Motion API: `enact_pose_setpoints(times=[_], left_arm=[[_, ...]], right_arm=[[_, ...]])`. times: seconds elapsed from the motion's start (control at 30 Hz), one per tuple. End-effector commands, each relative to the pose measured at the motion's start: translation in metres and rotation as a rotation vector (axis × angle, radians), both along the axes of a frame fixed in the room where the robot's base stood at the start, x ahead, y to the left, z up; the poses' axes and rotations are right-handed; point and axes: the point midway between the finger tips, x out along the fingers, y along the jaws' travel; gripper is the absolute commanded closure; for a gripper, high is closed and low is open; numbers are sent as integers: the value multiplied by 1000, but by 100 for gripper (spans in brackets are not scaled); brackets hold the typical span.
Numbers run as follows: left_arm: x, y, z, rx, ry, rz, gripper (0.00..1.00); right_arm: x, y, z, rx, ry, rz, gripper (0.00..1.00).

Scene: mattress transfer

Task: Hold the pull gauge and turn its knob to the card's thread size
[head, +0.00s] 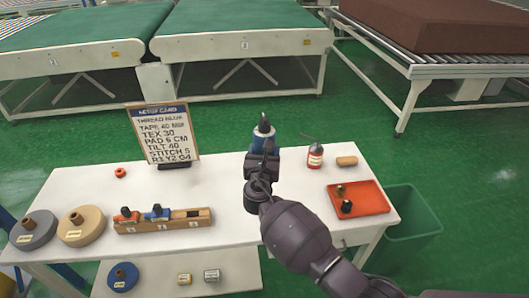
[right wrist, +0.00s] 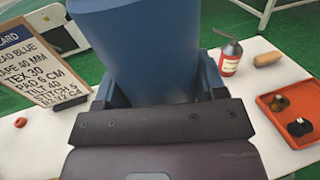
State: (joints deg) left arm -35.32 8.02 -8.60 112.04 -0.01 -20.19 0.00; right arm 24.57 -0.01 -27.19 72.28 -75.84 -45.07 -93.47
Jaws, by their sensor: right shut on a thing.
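My right gripper (head: 262,160) is shut on a blue cylinder (head: 264,141) with a dark narrow top and holds it upright over the white table's back edge. In the right wrist view the cylinder (right wrist: 140,50) stands large between the fingers (right wrist: 150,92). I cannot tell from its shape whether it is the pull gauge; no scale or knob setting is readable. The setup card (head: 163,132) stands at the table's back left and reads "TEX 30" among its lines; it also shows in the right wrist view (right wrist: 35,68). My left gripper is not in view.
On the white table (head: 240,220) are a wooden rack (head: 190,226) with red and blue pieces, two discs (head: 82,226), a red ring (head: 120,173), a red bottle (head: 315,156) and an orange tray (head: 358,202) with two small pieces. A green bin (head: 412,228) stands right.

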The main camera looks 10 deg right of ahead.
Motion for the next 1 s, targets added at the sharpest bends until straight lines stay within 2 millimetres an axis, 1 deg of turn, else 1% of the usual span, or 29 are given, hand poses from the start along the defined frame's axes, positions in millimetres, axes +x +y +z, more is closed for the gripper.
enact_pose_setpoints(times=[0.57, 1.0], left_arm=[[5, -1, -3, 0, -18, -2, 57], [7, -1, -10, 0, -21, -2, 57]], right_arm=[[0, 0, -12, -1, -4, 1, 80], [0, 0, -22, -1, -3, 1, 80]])
